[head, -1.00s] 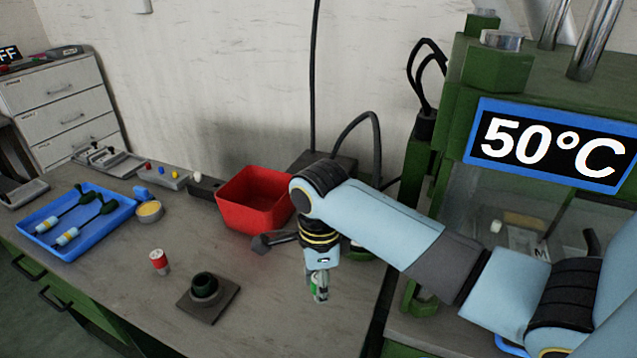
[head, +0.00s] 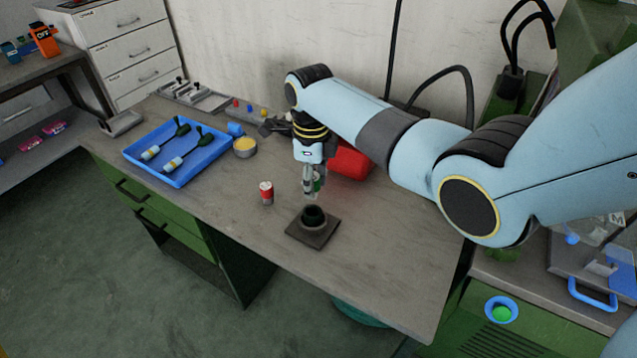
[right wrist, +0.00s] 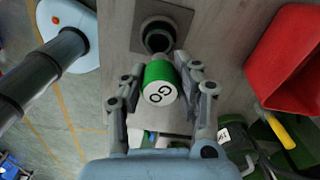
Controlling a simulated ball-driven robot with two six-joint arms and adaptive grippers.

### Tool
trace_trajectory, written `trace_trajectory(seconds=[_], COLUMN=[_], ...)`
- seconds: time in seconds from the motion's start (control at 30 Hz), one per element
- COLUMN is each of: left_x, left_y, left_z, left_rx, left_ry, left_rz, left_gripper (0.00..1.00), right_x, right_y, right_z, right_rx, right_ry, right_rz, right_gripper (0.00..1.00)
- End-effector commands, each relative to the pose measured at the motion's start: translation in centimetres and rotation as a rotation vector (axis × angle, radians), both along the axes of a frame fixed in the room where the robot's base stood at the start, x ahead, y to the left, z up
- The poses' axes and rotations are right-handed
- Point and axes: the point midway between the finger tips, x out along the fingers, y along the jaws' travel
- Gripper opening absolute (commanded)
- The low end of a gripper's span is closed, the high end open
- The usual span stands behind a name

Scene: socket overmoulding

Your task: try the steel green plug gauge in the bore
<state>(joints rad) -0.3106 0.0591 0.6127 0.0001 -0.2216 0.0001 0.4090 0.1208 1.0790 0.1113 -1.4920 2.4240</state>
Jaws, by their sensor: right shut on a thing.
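The green plug gauge (right wrist: 158,85) is a short cylinder with a pale end marked GO. My right gripper (head: 312,190) is shut on it; the gauge shows as a small green patch between the fingers in the head view (head: 318,184). The dark round socket with the bore (head: 314,216) stands on a square dark plate (head: 300,231) on the bench. The gripper is above and slightly behind it, with the gauge apart from the bore. The open bore also shows in the right wrist view (right wrist: 158,39), just beyond the gauge. My left gripper is not in view.
A red and white cylinder (head: 266,193) stands left of the plate. A red bin (head: 350,162) is behind the gripper. A blue tray (head: 179,180) with two dark-handled tools and a small round tin (head: 245,148) are farther left. The bench front right of the plate is clear.

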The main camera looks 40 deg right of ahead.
Motion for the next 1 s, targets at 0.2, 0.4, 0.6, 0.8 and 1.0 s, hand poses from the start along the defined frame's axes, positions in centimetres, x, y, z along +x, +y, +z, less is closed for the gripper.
trace_trajectory(seconds=[0.2,0.4,0.6,0.8,1.0], left_x=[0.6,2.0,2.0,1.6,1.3], left_y=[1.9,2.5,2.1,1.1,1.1], left_z=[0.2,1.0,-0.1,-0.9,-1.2], left_rx=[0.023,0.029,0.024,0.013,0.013], left_ry=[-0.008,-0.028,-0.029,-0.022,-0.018], left_rz=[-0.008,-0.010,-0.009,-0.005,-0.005], left_gripper=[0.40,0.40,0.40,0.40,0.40], right_x=[0.0,0.0,0.0,-0.1,0.0], right_y=[0.0,0.0,0.0,0.0,0.0], right_z=[0.0,-0.1,-2.1,-3.5,-4.1], right_rx=[0.000,0.001,0.002,0.002,0.001], right_ry=[0.000,0.000,0.001,0.001,0.001], right_rz=[0.001,0.001,0.002,0.002,0.002], right_gripper=[0.00,0.00,0.00,0.00,0.00])
